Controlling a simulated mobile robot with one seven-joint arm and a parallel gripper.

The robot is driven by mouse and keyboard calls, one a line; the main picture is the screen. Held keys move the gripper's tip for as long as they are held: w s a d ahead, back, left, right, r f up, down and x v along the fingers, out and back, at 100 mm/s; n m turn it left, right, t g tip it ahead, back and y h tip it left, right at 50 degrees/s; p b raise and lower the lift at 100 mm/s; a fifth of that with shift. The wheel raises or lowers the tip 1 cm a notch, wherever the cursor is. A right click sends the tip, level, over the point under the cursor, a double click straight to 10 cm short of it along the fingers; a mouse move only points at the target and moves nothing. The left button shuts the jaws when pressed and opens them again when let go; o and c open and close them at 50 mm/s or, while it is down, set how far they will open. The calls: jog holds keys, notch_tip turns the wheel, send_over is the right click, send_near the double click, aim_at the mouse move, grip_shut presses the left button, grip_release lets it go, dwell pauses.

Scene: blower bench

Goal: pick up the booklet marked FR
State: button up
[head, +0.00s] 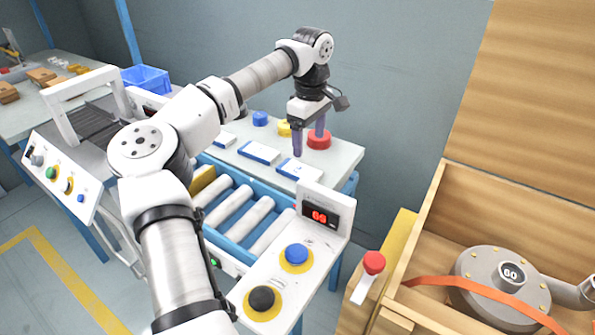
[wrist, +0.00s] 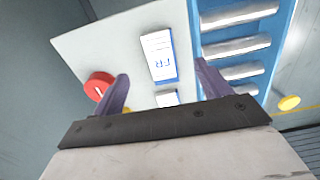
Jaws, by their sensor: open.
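The booklet marked FR (wrist: 158,57) is white with a blue edge and lies flat on the pale table (wrist: 110,48). The FR letters read in the wrist view. In the head view it appears to be the booklet nearest the table's right end (head: 298,171), where its letters are too small to read. My gripper (head: 308,143) is open and empty, above the table near the red disc. In the wrist view the booklet shows between my two purple fingers (wrist: 161,70), apart from both. A second booklet (wrist: 167,98) is partly hidden behind my gripper body.
Further booklets (head: 258,152) lie to the left in a row. A red disc (head: 319,140), a yellow one (head: 285,129) and a blue one (head: 260,118) stand behind. A roller conveyor (head: 233,213) runs along the front. A wooden crate (head: 435,225) holds a blower at right.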

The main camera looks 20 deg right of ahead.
aim_at(309, 174)
notch_tip(309, 174, down, 10)
jog(key=shift+w+d+f+p, duration=0.1)
jog(key=shift+p, duration=0.8)
jog(key=c, duration=1.1)
